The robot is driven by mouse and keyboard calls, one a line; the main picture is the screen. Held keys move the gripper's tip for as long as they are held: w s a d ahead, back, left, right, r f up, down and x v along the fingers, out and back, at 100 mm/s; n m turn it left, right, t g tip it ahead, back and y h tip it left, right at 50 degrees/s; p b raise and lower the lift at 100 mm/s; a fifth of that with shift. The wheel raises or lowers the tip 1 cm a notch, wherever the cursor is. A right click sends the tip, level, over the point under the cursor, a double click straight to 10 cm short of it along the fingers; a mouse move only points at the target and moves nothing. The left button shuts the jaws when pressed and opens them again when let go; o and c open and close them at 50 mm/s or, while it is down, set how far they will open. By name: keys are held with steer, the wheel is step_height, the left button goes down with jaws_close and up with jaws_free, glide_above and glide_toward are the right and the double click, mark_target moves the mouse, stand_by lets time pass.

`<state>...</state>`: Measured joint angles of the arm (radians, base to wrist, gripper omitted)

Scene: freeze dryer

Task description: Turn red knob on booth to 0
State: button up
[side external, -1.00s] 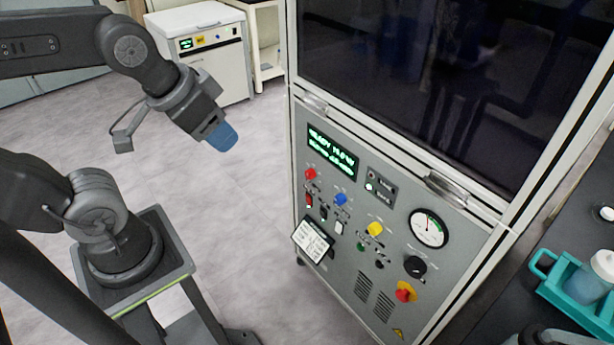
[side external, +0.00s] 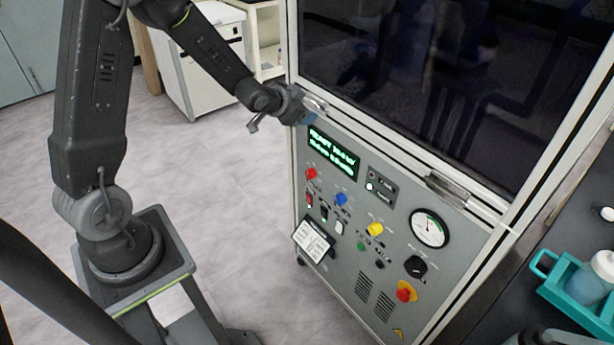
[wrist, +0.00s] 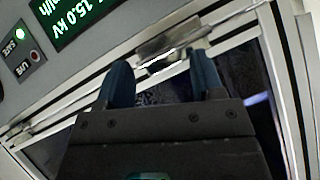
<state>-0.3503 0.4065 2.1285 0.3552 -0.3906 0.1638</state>
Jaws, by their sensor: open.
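The booth (side external: 348,268) has a grey slanted control panel with a small red knob (side external: 311,174) at its upper left, below the green-text display (side external: 333,152). A blue knob (side external: 341,199) and a yellow knob (side external: 375,229) sit in a row to its right. My gripper (side external: 312,118) is at the panel's top left corner, above the display and the red knob and apart from the knob. In the wrist view my gripper (wrist: 160,78) has two blue fingers spread apart with nothing between them, near a metal latch (wrist: 172,43). The red knob is not in the wrist view.
A larger red-and-yellow knob (side external: 405,292), a black knob (side external: 415,266) and a round gauge (side external: 429,228) are on the panel's right. A card (side external: 312,240) sticks out at lower left. Latches (side external: 449,187) line the dark window's lower edge. Open floor lies left of the booth.

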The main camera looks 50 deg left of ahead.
steer(key=w+a+f+m+t+h, duration=0.15)
steer(key=a+f, duration=0.25)
steer(key=f, duration=0.7)
steer(key=n+t, duration=0.2)
steer(key=t, duration=0.4)
glide_toward(308, 176)
steer(key=shift+g+h, duration=0.25)
steer(key=shift+h, duration=0.1)
steer(key=w, duration=0.9)
steer(key=shift+w+a+r, duration=0.25)
steer(key=shift+w+a, duration=0.05)
steer(key=shift+w, duration=0.1)
steer(key=shift+c, duration=0.2)
steer(key=c, duration=0.9)
